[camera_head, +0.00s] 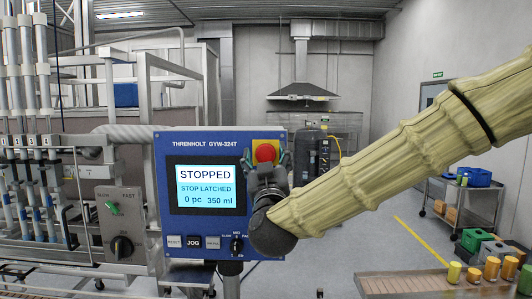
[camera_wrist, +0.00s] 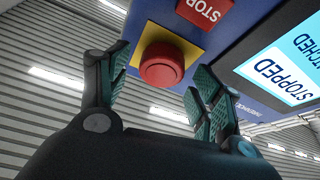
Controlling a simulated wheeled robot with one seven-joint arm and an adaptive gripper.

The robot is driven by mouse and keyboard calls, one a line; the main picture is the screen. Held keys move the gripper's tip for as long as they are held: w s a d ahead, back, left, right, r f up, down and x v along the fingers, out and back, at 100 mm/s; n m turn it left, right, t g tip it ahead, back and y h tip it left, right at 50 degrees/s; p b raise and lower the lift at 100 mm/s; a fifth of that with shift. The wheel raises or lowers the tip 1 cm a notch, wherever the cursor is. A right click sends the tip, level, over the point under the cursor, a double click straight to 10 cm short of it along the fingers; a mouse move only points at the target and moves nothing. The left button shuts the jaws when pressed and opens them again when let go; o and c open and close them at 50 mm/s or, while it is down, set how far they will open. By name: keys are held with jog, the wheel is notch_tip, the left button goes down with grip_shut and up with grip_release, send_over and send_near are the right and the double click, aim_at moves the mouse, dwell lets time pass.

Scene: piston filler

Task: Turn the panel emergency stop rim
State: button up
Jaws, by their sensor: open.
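The panel emergency stop is a red mushroom button (camera_head: 265,153) on a yellow plate, at the upper right of the blue control panel (camera_head: 215,140). In the wrist view the red button (camera_wrist: 161,66) shows whole, on its yellow square below a red STOP label (camera_wrist: 204,12). In the head view my gripper (camera_head: 266,172) partly covers the panel's right edge just under the button.
The panel screen (camera_head: 206,188) reads STOPPED, STOP LATCHED, 0 pc, 350 ml. RESET and JOG buttons and a selector knob (camera_head: 236,246) sit below it. A grey box with a green switch (camera_head: 113,208) stands left.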

jog(key=shift+w, duration=0.1)
jog(key=shift+c, duration=0.4)
jog(key=c, duration=1)
jog(key=shift+o, duration=0.2)
